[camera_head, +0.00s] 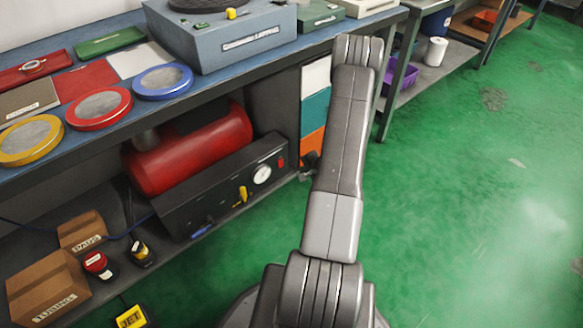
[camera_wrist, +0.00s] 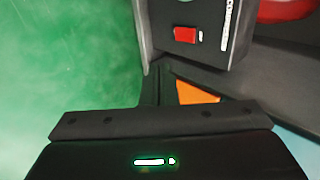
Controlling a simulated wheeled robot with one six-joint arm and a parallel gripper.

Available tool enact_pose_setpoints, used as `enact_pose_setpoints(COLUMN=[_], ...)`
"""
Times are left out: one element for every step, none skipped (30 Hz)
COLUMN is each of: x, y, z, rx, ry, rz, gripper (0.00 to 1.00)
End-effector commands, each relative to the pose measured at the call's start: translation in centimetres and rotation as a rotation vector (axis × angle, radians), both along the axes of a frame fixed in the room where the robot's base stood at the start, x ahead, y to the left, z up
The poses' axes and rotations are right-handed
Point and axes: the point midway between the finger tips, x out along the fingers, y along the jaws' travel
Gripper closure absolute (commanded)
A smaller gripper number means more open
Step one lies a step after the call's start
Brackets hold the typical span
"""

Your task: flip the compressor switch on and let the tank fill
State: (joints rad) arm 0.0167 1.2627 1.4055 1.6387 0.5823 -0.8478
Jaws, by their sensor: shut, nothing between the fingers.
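The red compressor tank (camera_head: 190,150) lies on the lower shelf, behind its black control panel (camera_head: 225,190). The red switch (camera_head: 281,162) is at the panel's right end; it also shows close up in the wrist view (camera_wrist: 185,34). Whether it is on or off cannot be told. A white round gauge (camera_head: 262,174) sits left of the switch, its reading too small to tell. A yellow lever (camera_head: 243,193) is further left. My gripper (camera_wrist: 156,88) is shut and empty, near the panel's right end and apart from the switch.
The blue bench top (camera_head: 140,112) carries coloured rings and a grey machine (camera_head: 225,45). White, teal and orange panels (camera_head: 314,110) stand right of the compressor. The green floor at right is clear.

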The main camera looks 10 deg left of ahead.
Motion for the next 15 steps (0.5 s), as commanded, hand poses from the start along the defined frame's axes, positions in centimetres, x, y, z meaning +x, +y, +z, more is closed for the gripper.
enact_pose_setpoints(x=[0.2,0.3,0.6,0.7,0.9,1.3,1.6,1.9,2.2,2.5,2.8,3.2,3.4,3.7,4.0], y=[0.3,0.5,0.8,1.1,1.4,1.9,2.2,2.5,3.1,3.4,3.8,4.3,4.6,4.9,5.3], z=[-0.5,-0.7,-1.2,-1.6,-2.0,-2.6,-3.2,-3.7,-4.3,-4.8,-5.3,-5.9,-6.3,-6.8,-7.3], rx=[0.000,0.000,0.000,0.000,0.000,0.000,-0.001,0.000,0.000,0.000,0.000,0.000,0.000,0.000,-0.001], ry=[0.001,0.000,0.000,0.001,0.001,0.000,0.001,0.001,0.000,0.000,0.001,0.000,0.000,0.000,0.001], rz=[0.001,0.001,0.001,0.002,0.002,0.004,0.003,0.002,0.003,0.004,0.004,0.003,0.004,0.004,0.003], gripper=[1.00,1.00,1.00,1.00,1.00,1.00,1.00,1.00,1.00,1.00,1.00,1.00,1.00,1.00,1.00])
